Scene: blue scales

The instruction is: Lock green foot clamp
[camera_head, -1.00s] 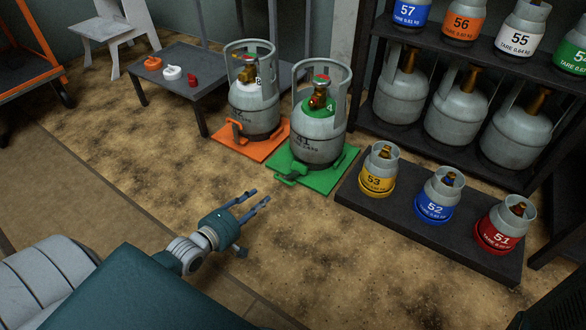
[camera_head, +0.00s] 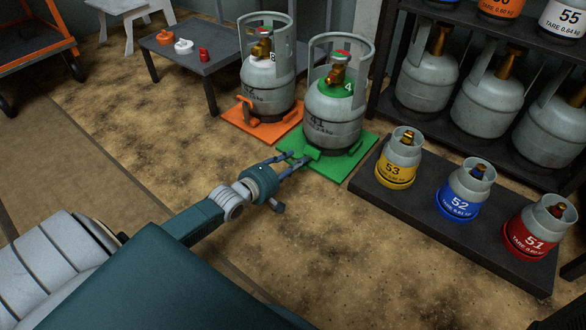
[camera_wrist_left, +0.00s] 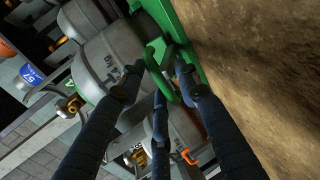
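The green foot clamp (camera_head: 311,152) sits at the front edge of the green base plate (camera_head: 346,166), in front of the grey cylinder 41 (camera_head: 332,122). My left gripper (camera_head: 297,158) is at the clamp with its fingers spread. In the left wrist view the green clamp handle (camera_wrist_left: 159,82) is a loop between the open fingers (camera_wrist_left: 160,80); I cannot tell whether they touch it. The fingertips partly hide the clamp in the head view. My right gripper is not in view.
An orange base plate (camera_head: 282,130) with its own clamp and cylinder stands to the left. A low black platform (camera_head: 440,222) with small cylinders 53, 52 and 51 stands to the right. A low table (camera_head: 190,57) holds caps at the back. The floor in front is clear.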

